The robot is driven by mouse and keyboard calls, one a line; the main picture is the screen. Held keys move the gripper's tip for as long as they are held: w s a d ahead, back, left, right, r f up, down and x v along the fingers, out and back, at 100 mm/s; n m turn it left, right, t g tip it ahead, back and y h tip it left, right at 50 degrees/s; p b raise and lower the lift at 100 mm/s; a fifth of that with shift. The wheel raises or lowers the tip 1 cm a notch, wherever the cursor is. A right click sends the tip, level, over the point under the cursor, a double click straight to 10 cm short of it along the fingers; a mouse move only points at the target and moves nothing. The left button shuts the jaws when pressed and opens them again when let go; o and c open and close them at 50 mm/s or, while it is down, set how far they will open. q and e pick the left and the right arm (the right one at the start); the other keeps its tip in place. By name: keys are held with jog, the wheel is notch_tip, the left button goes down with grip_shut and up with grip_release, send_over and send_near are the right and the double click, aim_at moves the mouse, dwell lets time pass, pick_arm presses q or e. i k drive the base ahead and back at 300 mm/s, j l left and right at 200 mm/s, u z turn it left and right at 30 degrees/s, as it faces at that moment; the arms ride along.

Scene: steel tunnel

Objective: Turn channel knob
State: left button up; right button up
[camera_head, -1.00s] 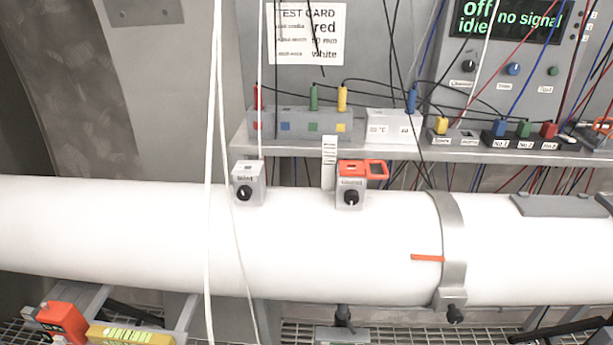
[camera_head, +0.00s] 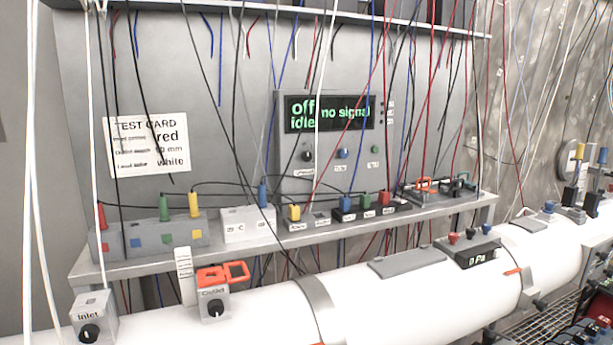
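The instrument panel (camera_head: 290,155) stands on the back wall above the shelf. Its dark display (camera_head: 331,112) reads "off", "idle" and "no signal" in green. Below the display is a row of three knobs: a black one (camera_head: 307,156) at the left, a blue one (camera_head: 343,153) in the middle and a green one (camera_head: 375,149) at the right. A label sits under each knob, too small to read surely here. Neither of my grippers is in view.
A shelf (camera_head: 262,231) in front of the panel carries coloured plugs and boxes. A white pipe (camera_head: 400,299) runs below, with an Inlet box (camera_head: 92,304) and an Outlet box (camera_head: 211,294). Many cables hang before the panel. A test card (camera_head: 148,146) is at the left.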

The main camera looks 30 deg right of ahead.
aim_at(305, 156)
jog(key=z, duration=1.2)
